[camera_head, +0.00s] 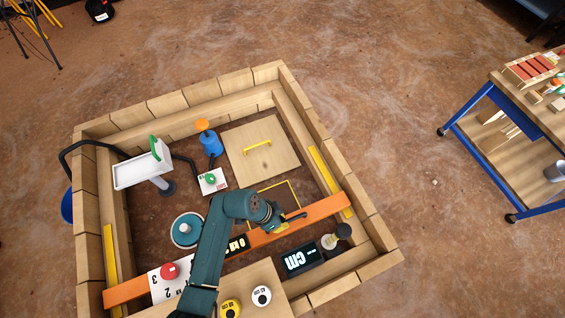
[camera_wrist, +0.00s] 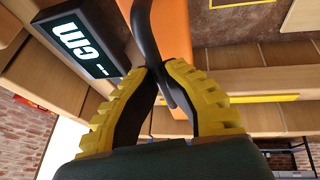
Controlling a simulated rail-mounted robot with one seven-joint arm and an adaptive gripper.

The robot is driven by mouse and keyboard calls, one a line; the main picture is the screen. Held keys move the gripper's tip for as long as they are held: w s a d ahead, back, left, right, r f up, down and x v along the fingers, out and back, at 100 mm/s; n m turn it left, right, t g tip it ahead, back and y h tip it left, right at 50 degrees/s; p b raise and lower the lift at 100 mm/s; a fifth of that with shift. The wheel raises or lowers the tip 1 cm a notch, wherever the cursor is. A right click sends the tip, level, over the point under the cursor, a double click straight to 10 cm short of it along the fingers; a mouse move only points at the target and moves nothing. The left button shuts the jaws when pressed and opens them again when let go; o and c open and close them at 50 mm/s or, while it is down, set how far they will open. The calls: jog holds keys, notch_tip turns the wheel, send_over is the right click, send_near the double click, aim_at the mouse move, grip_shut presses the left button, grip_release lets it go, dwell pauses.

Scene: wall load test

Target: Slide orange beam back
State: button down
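The orange beam (camera_head: 322,209) lies across the front part of the wooden frame, slanting from lower left to upper right. My gripper (camera_head: 281,225) is over the beam, right of its middle. In the wrist view the beam (camera_wrist: 171,25) runs up from behind my gripper (camera_wrist: 160,72). Its yellow ridged fingers come together on a black curved handle (camera_wrist: 146,35) at the beam. The inner contact is partly hidden by the fingers. My arm hides part of the beam in the head view.
A black display reading "cm" (camera_head: 300,259) stands just in front of the beam, with a bulb-like object (camera_head: 329,241) beside it. Behind are a wooden hatch (camera_head: 262,165), a blue bottle (camera_head: 211,144) and a round teal-and-white object (camera_head: 186,230). Yellow strips (camera_head: 329,178) line the side walls.

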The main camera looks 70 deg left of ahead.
jog(key=shift+s+d+f, duration=0.1)
jog(key=shift+d+f, duration=0.15)
jog(key=c, duration=1.1)
grip_release()
jog(key=shift+d, duration=0.15)
jog(key=shift+r, duration=0.15)
jog(key=shift+a+r, duration=0.25)
jog(key=shift+r, duration=0.15)
jog(key=v, duration=1.1)
jog(key=shift+r, duration=0.1)
